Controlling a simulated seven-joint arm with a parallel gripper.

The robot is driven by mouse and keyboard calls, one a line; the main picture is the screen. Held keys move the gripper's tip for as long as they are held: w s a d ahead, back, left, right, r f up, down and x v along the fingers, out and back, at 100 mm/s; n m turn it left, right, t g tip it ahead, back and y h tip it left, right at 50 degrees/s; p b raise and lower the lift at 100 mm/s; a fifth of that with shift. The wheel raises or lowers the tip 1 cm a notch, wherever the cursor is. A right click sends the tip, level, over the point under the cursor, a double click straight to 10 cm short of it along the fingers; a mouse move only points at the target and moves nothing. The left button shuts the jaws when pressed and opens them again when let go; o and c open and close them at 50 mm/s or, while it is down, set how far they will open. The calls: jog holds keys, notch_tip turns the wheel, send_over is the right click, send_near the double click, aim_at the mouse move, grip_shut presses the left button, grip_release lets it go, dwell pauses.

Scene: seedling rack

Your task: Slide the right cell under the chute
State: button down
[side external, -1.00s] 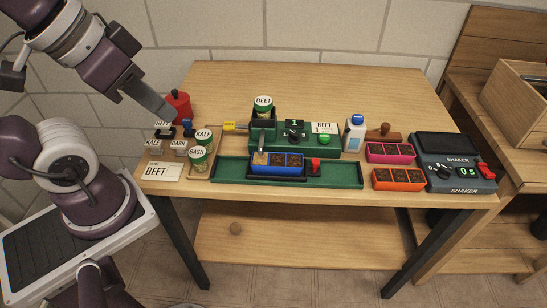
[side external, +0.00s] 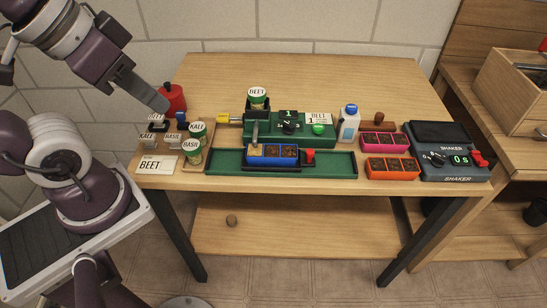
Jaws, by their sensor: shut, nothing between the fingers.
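A blue three-cell tray (side external: 273,161) sits in the long green track (side external: 335,163) at the front of the table. Its left cell looks tan inside; the middle and right cells hold dark soil. The grey chute (side external: 255,132) comes down from the green dispenser (side external: 318,141) over the left cell. The right cell (side external: 289,151) is to the right of the chute. A red knob (side external: 309,155) stands at the tray's right end. My gripper (side external: 163,106) is shut and empty at the table's left, beside the red can and well away from the tray.
The red can (side external: 172,97), seed jars (side external: 192,151) and label cards (side external: 158,166) crowd the left side. A white bottle (side external: 349,124), pink tray (side external: 384,149), orange tray (side external: 391,177) and shaker (side external: 447,168) stand to the right. The table's back is clear.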

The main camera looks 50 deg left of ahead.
jog(key=c, duration=1.8)
grip_release()
jog(key=shift+w, duration=0.1)
jog(key=shift+c, duration=0.2)
jog(key=shift+o, duration=1.4)
jog(key=w+d+r+g, duration=0.1)
jog(key=w+g, duration=0.1)
jog(key=w, duration=0.8)
jog(key=shift+w+d+h, duration=0.15)
jog(key=shift+d+h, duration=0.15)
jog(key=shift+d, duration=0.05)
jog(key=g, duration=0.3)
send_over(311, 151)
notch_tip(311, 151, down, 17)
jog(key=shift+g, duration=0.3)
notch_tip(311, 151, down, 8)
jog(key=shift+a+f, duration=0.1)
jog(key=shift+f, duration=0.05)
grip_shut()
